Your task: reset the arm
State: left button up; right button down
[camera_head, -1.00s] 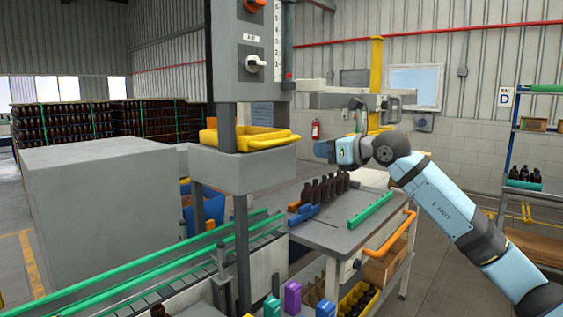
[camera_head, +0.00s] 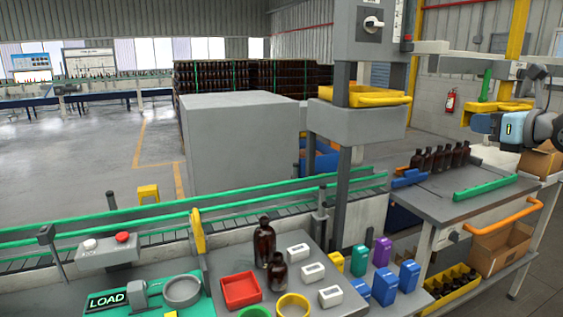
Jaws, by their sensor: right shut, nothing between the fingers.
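My right gripper (camera_head: 482,123) shows at the right edge, at the end of my light blue and black right arm. It is shut and holds nothing. Most of the rest of my right arm is outside the picture. My left arm and gripper are not in view.
Dark bottles (camera_head: 440,158) stand in a row on the bench, near a green rail (camera_head: 487,188). A grey post (camera_head: 343,195) carries a yellow tray (camera_head: 362,97). Two amber bottles (camera_head: 264,243) stand on the near table. A conveyor (camera_head: 150,240) runs behind.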

jog(key=s+a+f+m+t+y+p, duration=0.1)
jog(key=s+a+f+m+y+p, duration=0.2)
jog(key=s+a+f+m, duration=0.65)
jog(key=w+a+f+m+y+p, duration=0.1)
jog(key=a+f+m+y+p, duration=0.45)
jog(key=f, duration=0.95)
pick_arm(q)
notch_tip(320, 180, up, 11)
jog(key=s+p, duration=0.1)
jog(key=p, duration=0.2)
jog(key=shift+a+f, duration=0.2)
pick_arm(e)
jog(key=s+a+f+m+g+h, duration=0.2)
jog(key=s+f+m+h, duration=0.4)
jog(key=s+f+m, duration=0.5)
jog(key=s+a+f+m+g+h, duration=0.3)
jog(key=s+f+m, duration=0.8)
jog(key=s+f, duration=0.4)
jog(key=s+a+h, duration=0.1)
jog(key=s+h, duration=0.1)
jog(key=shift+s+a+f+m+h, duration=0.15)
jog(key=shift+a+f+m+h, duration=0.05)
jog(key=shift+a+m+h, duration=0.15)
jog(key=c, duration=1.8)
grip_release()
